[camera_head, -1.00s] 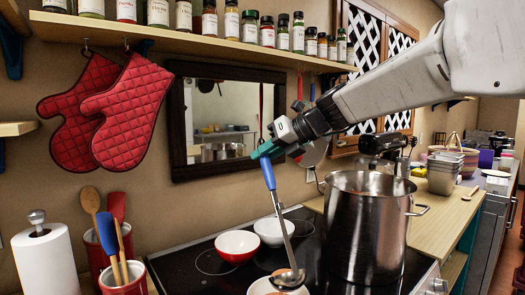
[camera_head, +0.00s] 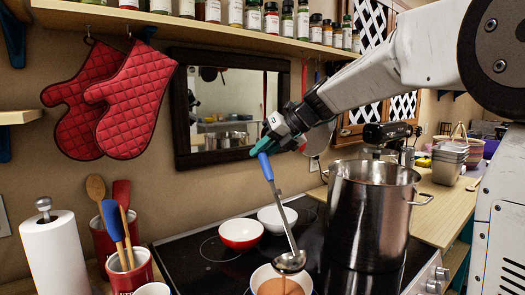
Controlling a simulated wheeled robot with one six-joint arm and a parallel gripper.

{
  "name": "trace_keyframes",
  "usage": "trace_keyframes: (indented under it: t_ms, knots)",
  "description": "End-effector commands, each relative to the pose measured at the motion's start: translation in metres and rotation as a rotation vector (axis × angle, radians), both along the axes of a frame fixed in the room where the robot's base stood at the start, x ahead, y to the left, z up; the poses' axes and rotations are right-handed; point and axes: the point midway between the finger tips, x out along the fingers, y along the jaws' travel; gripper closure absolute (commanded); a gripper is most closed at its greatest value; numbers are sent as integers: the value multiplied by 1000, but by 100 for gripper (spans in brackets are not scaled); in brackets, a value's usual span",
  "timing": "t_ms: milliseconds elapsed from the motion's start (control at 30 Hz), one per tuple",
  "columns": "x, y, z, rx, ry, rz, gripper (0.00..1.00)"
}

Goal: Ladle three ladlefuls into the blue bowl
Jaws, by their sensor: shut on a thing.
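My gripper (camera_head: 264,150) is shut on the blue handle of a metal ladle (camera_head: 280,212). The ladle hangs down at a slant, and its cup (camera_head: 289,262) is over the back right of a pale-lined bowl (camera_head: 256,277). Brown-orange soup (camera_head: 280,287) shows in that bowl, below the cup. The bowl's outside is mostly cut off by the lower frame edge, so I cannot tell its colour. A large steel pot (camera_head: 369,220) stands to the right; its contents are hidden by its wall.
A red bowl (camera_head: 241,234) and a white bowl (camera_head: 278,217) stand behind on the black stovetop (camera_head: 190,262). A utensil crock (camera_head: 130,275) and a paper towel roll (camera_head: 50,255) stand at left. A shelf of spice jars (camera_head: 235,13) runs above.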

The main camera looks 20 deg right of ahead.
Motion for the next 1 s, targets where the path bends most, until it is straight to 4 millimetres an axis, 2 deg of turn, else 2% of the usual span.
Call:
trace_keyframes:
  t_ms: [467, 1000]
  knots:
    - [2, 0, -3, 1, 13, 1, 100]
    - [30, 0, -33, 4, 152, 1, 100]
